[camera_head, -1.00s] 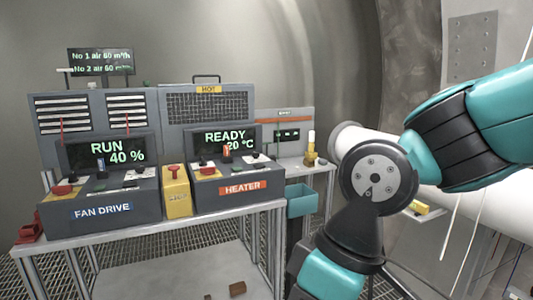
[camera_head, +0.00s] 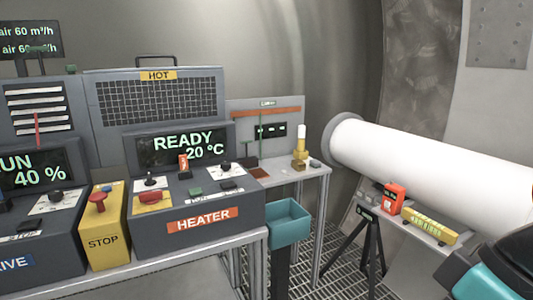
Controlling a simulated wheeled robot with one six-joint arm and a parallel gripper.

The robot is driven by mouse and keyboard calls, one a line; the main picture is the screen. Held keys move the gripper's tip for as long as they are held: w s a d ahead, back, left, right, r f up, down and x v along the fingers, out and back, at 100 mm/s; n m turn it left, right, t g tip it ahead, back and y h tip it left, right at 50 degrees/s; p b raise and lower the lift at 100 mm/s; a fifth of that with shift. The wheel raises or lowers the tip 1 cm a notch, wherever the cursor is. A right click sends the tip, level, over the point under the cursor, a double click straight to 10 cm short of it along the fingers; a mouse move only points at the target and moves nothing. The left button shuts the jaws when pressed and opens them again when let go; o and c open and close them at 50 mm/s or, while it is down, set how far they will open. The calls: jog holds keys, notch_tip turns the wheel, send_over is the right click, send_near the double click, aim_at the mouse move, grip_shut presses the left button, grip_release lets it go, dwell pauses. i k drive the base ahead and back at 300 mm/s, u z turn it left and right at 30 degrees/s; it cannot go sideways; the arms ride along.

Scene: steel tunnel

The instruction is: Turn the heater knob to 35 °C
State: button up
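The heater box (camera_head: 240,212), dark grey with an orange HEATER label, stands on the bench left of centre. Its screen (camera_head: 186,145) reads READY 20 °C in green. A small black knob (camera_head: 225,165) sits on a white scale plate at the right of the sloped panel; its markings are too small to read. A black-tipped toggle (camera_head: 150,180) and a red switch handle (camera_head: 152,197) on a yellow plate are at the panel's left. My gripper is out of view; only part of my arm shows at the bottom right corner, well away from the heater.
The fan drive box (camera_head: 40,215) and a yellow STOP box (camera_head: 103,235) stand left of the heater. A large white pipe (camera_head: 430,160) and a tripod shelf (camera_head: 395,220) are at the right.

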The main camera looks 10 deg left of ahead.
aim_at(225, 165)
jog(key=z, duration=0.05)
jog(key=i, duration=0.85)
jog(key=u, duration=0.7)
jog(key=i, duration=0.55)
jog(key=u, duration=0.45)
